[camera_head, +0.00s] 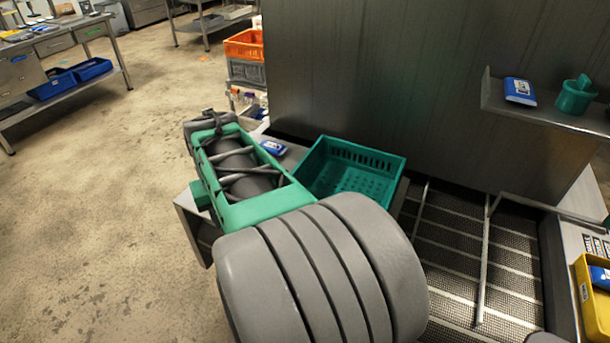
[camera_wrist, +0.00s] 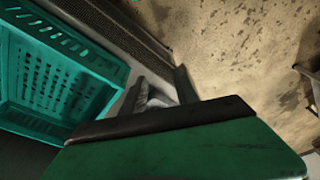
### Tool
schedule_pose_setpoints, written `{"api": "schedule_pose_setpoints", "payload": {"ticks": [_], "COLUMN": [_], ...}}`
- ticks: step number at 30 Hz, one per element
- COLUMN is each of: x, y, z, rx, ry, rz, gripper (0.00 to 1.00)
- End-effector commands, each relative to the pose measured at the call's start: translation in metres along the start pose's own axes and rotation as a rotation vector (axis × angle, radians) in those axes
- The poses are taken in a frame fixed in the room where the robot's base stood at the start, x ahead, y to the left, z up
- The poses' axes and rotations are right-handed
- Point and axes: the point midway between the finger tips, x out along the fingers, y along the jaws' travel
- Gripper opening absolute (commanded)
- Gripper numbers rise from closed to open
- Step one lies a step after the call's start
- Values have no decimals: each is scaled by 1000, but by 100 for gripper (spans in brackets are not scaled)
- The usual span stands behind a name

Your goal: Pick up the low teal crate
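The low teal crate (camera_head: 382,158) is empty, with slotted walls and a perforated bottom. It sits upright on a steel surface in front of the tall steel panel; my arm covers part of its near side in the head view. In the wrist view the crate (camera_wrist: 102,62) fills the left side. My gripper (camera_wrist: 160,85) is left of the crate in the head view, its fingers mostly hidden there. In the wrist view two dark fingers stand apart with a gap between them, beside the crate and not around its rim.
A blue packet (camera_head: 272,147) lies left of the crate. A mesh conveyor (camera_head: 455,255) runs to the right. A shelf (camera_head: 550,108) with a teal scoop (camera_head: 576,96) juts from the steel panel (camera_head: 380,70). A yellow bin (camera_head: 592,305) stands far right. Open floor lies left.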

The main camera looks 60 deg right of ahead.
Motion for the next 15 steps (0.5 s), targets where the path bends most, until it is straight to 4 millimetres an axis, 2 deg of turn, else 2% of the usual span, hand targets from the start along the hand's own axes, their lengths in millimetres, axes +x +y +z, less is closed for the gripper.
{"api": "schedule_pose_setpoints", "payload": {"ticks": [1, 2, 3, 4, 5, 6, 8, 9, 12, 15], "x": [0, 1, 4, 6, 8, 11, 16, 19, 25, 28], "y": [55, 86, 129, 163, 197, 240, 300, 333, 386, 409], "z": [-18, -25, -30, -30, -27, -18, 1, 17, 50, 67], "rx": [138, 211, 308, 381, 453, 546, 672, 744, 864, 917], "ry": [-32, -47, -66, -80, -94, -112, -134, -146, -164, -171], "rz": [24, 34, 47, 55, 62, 69, 77, 80, 83, 83], "gripper": [36, 36, 36, 36, 36, 36, 36, 36, 36, 36]}}
